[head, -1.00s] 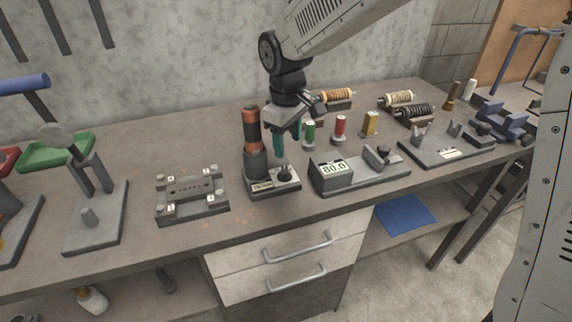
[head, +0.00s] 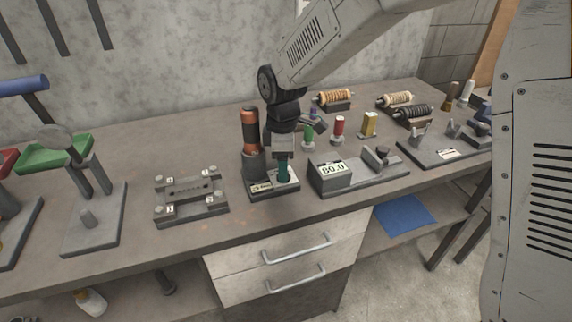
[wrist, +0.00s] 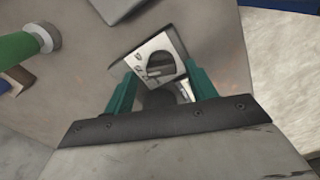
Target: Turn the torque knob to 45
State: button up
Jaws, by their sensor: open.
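The torque knob is a dark round knob on a light plate of a small station (head: 272,194) on the bench. The wrist view shows the knob (wrist: 160,63) clearly, but my fingers mostly hide it in the head view. An orange and black screwdriver (head: 251,134) stands upright in the station's left side. My gripper (head: 284,178) points down over the plate with its teal fingers open. In the wrist view the fingers (wrist: 160,70) lie on either side of the knob. I cannot tell whether they touch it. The knob's setting is not readable.
A device with a display reading 80.0 (head: 334,171) stands close to the right. A grey bolted fixture (head: 190,197) lies to the left. Green (head: 308,135), red (head: 339,129) and yellow (head: 370,124) pieces stand behind. The bench front edge is near.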

jog(key=shift+f, duration=0.4)
jog(key=c, duration=1)
jog(key=shift+d, duration=0.15)
jog(key=shift+m, duration=0.3)
jog(key=m, duration=0.3)
jog(key=shift+a, duration=0.2)
jog(key=shift+m, duration=2.2)
